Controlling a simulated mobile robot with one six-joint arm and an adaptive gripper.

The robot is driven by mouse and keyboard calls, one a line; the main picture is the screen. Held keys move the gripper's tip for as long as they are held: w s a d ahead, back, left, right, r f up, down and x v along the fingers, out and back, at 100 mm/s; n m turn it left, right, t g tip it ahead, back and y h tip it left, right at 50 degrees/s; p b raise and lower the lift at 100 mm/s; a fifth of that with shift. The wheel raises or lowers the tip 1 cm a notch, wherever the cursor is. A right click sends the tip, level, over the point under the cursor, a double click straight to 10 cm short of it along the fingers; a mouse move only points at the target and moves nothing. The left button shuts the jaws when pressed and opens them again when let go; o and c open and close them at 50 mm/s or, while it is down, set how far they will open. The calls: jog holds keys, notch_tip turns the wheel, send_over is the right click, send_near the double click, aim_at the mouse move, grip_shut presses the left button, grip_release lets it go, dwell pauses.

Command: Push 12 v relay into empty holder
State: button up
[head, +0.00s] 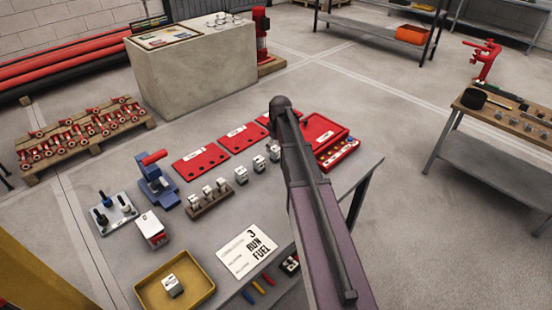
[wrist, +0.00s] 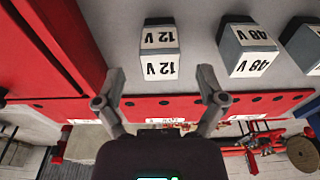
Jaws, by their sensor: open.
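The 12 V relay (wrist: 160,48) is a grey block with white label faces. It stands on the grey table in the wrist view, its lettering upside down. My gripper (wrist: 162,76) is open, its two fingers apart on either side of the relay's near end, with nothing held. In the head view my arm hides the gripper. Several relays stand in a row left of my arm, including one (head: 241,175); I cannot read which is which. A brown holder block (head: 212,205) carries several white-topped relays; I cannot make out an empty place in it.
A 48 V relay (wrist: 247,50) stands right of the 12 V one. A red case (wrist: 60,40) is close on the left. Red plates (head: 200,164) lie behind the row. A blue press (head: 157,182), a yellow tray (head: 197,268) and a printed card (head: 246,250) share the table.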

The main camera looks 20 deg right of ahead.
jog(key=shift+w+f+b, duration=0.1)
jog(key=shift+f+b, duration=0.55)
jog(key=shift+f, duration=0.25)
grip_shut()
